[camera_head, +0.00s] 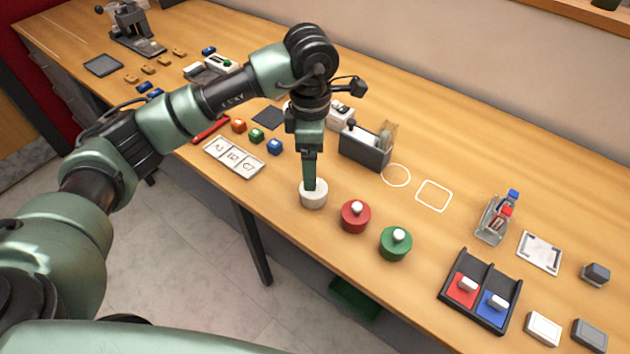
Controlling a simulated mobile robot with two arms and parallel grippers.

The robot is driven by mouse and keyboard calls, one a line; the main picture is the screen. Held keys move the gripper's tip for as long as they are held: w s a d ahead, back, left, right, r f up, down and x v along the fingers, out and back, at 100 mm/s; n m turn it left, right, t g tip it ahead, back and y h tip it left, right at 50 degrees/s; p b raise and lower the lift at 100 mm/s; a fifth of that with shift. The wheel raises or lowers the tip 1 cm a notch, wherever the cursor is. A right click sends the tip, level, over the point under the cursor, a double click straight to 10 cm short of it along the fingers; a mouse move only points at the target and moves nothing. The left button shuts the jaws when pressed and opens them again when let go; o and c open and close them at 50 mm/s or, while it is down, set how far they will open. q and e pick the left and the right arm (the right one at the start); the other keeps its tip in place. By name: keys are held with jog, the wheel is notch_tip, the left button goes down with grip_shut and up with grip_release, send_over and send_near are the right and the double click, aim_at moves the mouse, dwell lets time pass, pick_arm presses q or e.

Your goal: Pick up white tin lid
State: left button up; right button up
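The white tin (313,201) stands upright near the front edge of the table, left of a red tin (355,218) and a green tin (396,244). The red and green tins each have a pale knob on the lid. My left gripper (310,187) points straight down at the top of the white tin, and its fingers overlap the lid. They cover the place where a knob would show, and the seam between lid and tin is too small to make out. The fingers appear as one narrow block, so their gap is hidden. My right gripper is out of view.
A dark grey box (364,152) stands behind the white tin. A white labelled tray (234,158) and small coloured cubes lie to the left. A black tray (478,312) with red and blue parts sits at front right. White circle and square outlines mark bare table.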

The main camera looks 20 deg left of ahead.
pick_arm(q)
jog(key=f+p, duration=0.1)
jog(key=f, duration=0.2)
jog(key=f+p, duration=0.1)
jog(key=f, duration=0.2)
jog(key=shift+d+f+p, duration=0.2)
jog(key=shift+f+p, duration=0.05)
jog(key=shift+p, duration=0.1)
jog(key=shift+f, duration=0.3)
jog(key=c, duration=1.4)
